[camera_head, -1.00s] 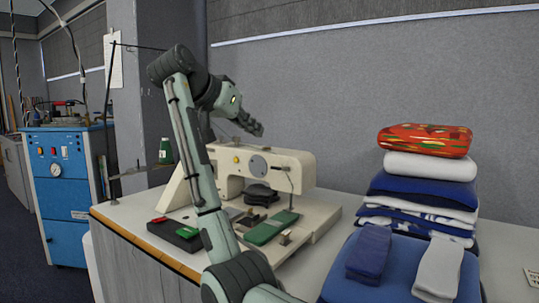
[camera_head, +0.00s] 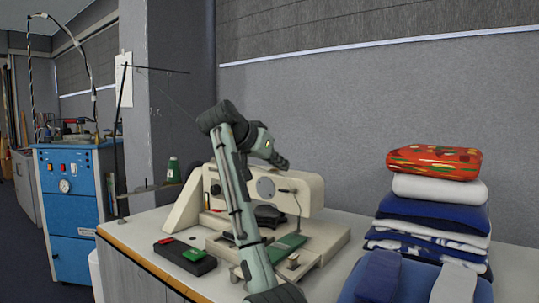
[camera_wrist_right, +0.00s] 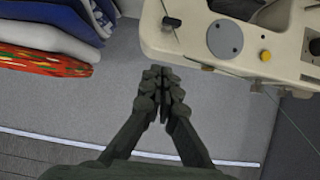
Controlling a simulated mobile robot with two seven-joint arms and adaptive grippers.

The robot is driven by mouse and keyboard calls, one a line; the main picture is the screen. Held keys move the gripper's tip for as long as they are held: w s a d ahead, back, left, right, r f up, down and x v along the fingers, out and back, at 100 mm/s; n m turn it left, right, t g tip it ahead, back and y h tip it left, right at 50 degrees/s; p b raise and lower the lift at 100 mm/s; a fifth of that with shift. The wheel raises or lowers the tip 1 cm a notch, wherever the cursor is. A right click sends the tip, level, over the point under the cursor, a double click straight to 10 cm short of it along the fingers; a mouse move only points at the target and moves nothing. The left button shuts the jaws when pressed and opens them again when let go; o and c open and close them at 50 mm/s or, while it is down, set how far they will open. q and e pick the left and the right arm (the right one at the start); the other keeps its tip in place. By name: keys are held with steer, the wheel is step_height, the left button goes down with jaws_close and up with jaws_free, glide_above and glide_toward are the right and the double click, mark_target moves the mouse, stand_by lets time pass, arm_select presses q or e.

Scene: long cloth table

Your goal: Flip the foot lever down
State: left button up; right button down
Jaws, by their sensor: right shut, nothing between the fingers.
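The cream sewing machine (camera_head: 312,192) stands on the long table, and it also fills the top right of the right wrist view (camera_wrist_right: 187,42). A small dark lever (camera_head: 287,190) sticks out near the right end of its arm; it seems to show in the right wrist view (camera_wrist_right: 172,21), and its exact angle is hard to tell. My right gripper (camera_head: 282,163) is above the machine's arm, near that end. Its dark fingers (camera_wrist_right: 162,88) are together and empty, apart from the lever. My left gripper is not in view.
A stack of folded cloths (camera_head: 432,210) stands right of the machine, with a blue cushion (camera_head: 410,280) in front. A black box with red and green buttons (camera_head: 185,257) lies left. A green thread spool (camera_head: 173,170) stands behind. A blue cabinet (camera_head: 70,205) is at far left.

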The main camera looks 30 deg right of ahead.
mark_target(289, 191)
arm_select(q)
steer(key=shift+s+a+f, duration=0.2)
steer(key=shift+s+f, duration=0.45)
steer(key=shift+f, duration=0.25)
arm_select(e)
steer(key=shift+f, duration=2.25)
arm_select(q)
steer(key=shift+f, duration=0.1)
